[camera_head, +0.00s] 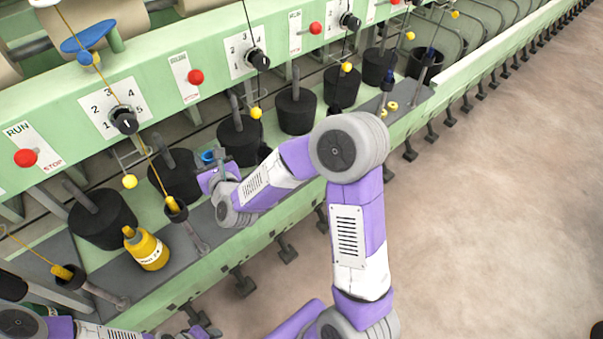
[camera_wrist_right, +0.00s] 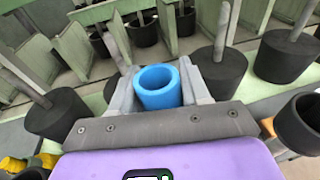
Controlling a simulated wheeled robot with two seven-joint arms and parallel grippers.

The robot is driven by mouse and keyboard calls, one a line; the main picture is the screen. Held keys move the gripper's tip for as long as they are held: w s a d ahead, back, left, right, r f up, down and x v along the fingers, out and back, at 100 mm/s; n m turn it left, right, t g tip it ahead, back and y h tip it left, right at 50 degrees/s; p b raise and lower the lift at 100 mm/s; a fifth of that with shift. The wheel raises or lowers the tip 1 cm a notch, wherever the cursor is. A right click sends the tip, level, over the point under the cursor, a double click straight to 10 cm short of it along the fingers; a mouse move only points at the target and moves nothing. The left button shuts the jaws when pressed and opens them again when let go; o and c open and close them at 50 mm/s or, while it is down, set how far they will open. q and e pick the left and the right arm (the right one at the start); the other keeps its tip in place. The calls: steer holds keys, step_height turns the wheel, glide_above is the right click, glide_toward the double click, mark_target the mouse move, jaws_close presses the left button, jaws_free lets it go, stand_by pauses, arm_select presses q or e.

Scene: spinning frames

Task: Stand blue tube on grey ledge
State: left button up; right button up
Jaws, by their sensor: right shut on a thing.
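The blue tube (camera_head: 207,156) is partly hidden in the head view. In the right wrist view the blue tube (camera_wrist_right: 158,88) shows its open round end, gripped between two grey fingers. My right gripper (camera_head: 213,165) is shut on it, above the grey ledge (camera_head: 187,252) along the machine's front. I cannot tell whether the tube touches anything below. My left gripper (camera_head: 198,330) is at the bottom edge of the head view, low and only partly visible, away from the tube. Its opening is unclear.
Black cylinders (camera_head: 296,111) with grey rods line the machine behind the ledge. A yellow bottle (camera_head: 147,249) stands on the ledge at left. Threaded bobbins on rods (camera_head: 176,208) lean out at the front edge. The floor at right is clear.

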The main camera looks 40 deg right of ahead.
steer(key=shift+w+a+f+b, duration=0.15)
steer(key=shift+a+f+b, duration=0.05)
steer(key=shift+f+b, duration=0.55)
arm_select(q)
step_height(320, 180, down, 6)
steer(key=b, duration=0.3)
steer(key=shift+r, duration=0.15)
arm_select(e)
step_height(320, 180, down, 10)
steer(key=o, duration=1)
steer(key=shift+o, duration=0.2)
